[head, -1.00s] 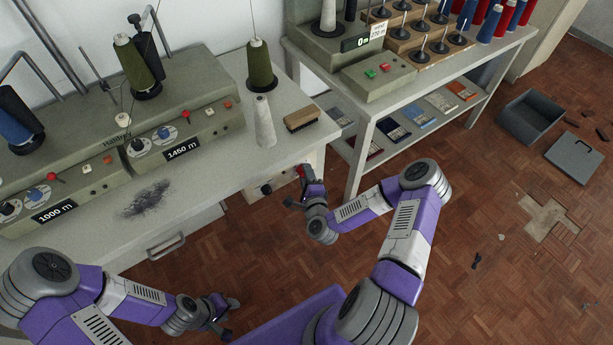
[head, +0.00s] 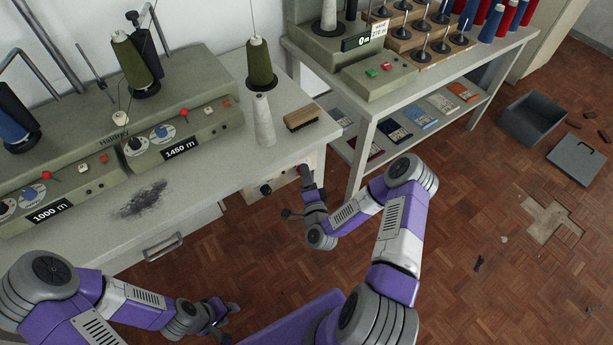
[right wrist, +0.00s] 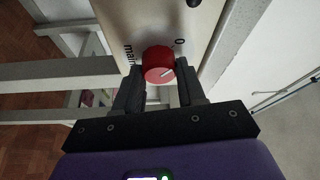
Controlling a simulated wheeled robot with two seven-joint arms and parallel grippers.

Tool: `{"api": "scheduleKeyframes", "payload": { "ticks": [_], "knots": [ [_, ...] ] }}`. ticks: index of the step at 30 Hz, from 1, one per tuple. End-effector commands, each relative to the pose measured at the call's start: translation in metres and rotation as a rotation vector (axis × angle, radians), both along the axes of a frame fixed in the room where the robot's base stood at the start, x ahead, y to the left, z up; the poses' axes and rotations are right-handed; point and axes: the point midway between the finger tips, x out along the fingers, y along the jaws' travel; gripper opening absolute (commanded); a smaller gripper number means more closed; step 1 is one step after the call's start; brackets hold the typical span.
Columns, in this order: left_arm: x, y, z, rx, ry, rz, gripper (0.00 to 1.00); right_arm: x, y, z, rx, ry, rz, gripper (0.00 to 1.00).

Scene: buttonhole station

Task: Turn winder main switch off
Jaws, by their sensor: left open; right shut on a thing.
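The winder main switch is a red round knob (right wrist: 158,62) on a pale panel (right wrist: 185,22), with the lettering "main" to its left and a "0" at its upper right in the right wrist view. A short white mark on the knob slants toward the right and slightly up. My right gripper (right wrist: 160,82) is shut on the knob, one finger on each side. In the head view my right gripper (head: 306,182) is at the panel below the table's right end, largely covering the knob. My left gripper (head: 230,318) is open and empty, low in front of the table.
The winder (head: 100,135) stands on the table (head: 215,165) with thread cones. A brush (head: 301,117) and a white cone (head: 264,120) are near its right end. A shelf table (head: 365,133) stands close to the right. An open grey box (head: 533,118) lies on the floor.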

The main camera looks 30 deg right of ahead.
Motion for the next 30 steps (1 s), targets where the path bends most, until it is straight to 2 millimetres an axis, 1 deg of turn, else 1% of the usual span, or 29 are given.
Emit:
{"api": "scheduleKeyframes", "payload": {
  "ticks": [8, 9, 13, 23, 26, 30],
  "knots": [
    [0.0, 0.0, 0.0, 0.0, 0.0, 0.0, 0.43, 0.0, 0.0, 0.0, -0.003, 0.002, 0.001, 0.09],
    [0.0, 0.0, 0.0, 0.0, 0.0, 0.0, 0.43, 0.0, 0.0, 0.0, -0.003, 0.002, 0.001, 0.44],
    [0.0, 0.0, 0.0, 0.0, 0.0, 0.0, 0.43, 0.0, 0.0, 0.0, -0.003, 0.002, 0.001, 0.64],
    [0.0, 0.0, 0.001, 0.0, 0.0, 0.0, 0.43, -0.003, 0.001, 0.0, 0.0, 0.002, 0.001, 0.65],
    [0.0, 0.0, 0.004, 0.0, 0.0, 0.0, 0.43, -0.013, 0.004, -0.001, -0.001, 0.005, 0.001, 0.65],
    [0.0, 0.0, 0.01, 0.0, 0.0, 0.0, 0.43, -0.036, 0.012, -0.002, 0.001, 0.006, 0.002, 0.65]
  ]
}}
